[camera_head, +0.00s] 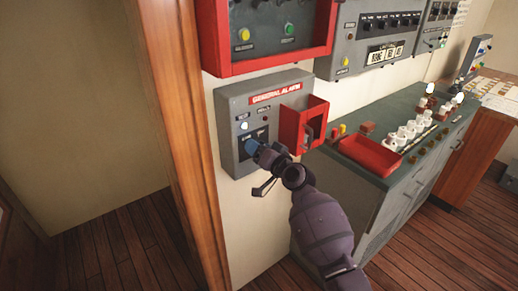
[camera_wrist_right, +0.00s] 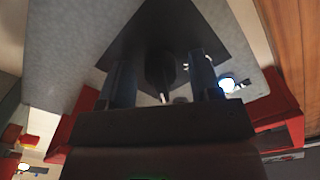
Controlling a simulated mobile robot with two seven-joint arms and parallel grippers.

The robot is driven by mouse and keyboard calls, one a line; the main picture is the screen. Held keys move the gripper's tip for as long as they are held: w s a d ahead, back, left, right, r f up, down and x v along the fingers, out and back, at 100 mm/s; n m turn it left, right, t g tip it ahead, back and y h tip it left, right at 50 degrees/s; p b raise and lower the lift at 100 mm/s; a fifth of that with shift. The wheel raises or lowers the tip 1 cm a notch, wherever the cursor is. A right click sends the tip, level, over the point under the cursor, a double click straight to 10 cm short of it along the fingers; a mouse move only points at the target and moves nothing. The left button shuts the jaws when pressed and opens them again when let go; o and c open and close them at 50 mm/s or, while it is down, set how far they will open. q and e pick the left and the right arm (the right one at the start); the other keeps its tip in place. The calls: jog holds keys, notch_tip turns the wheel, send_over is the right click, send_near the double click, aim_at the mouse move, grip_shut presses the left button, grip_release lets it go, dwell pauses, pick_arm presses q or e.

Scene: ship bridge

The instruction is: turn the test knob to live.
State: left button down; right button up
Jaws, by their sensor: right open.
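The grey general alarm box (camera_head: 232,112) hangs on the wall. A dark plate on its front shows in the wrist view (camera_wrist_right: 165,22), with a dark knob (camera_wrist_right: 160,68) standing out from it. My right gripper (camera_head: 256,149) is at this plate and hides the knob in the head view. In the wrist view its two fingers (camera_wrist_right: 162,85) are open, one on each side of the knob. A gap shows on both sides, so contact is not clear. The knob's setting cannot be read. My left gripper is not in view.
A red cover (camera_head: 303,122) juts out from the alarm box just right of my gripper. A lit white lamp (camera_head: 244,126) is above the gripper. A red-framed panel (camera_head: 265,35) hangs above. A counter with a red tray (camera_head: 368,155) stands to the right.

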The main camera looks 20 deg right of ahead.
jog(key=shift+w, duration=0.1)
jog(key=shift+c, duration=0.4)
jog(key=c, duration=0.8)
jog(key=shift+c, duration=0.2)
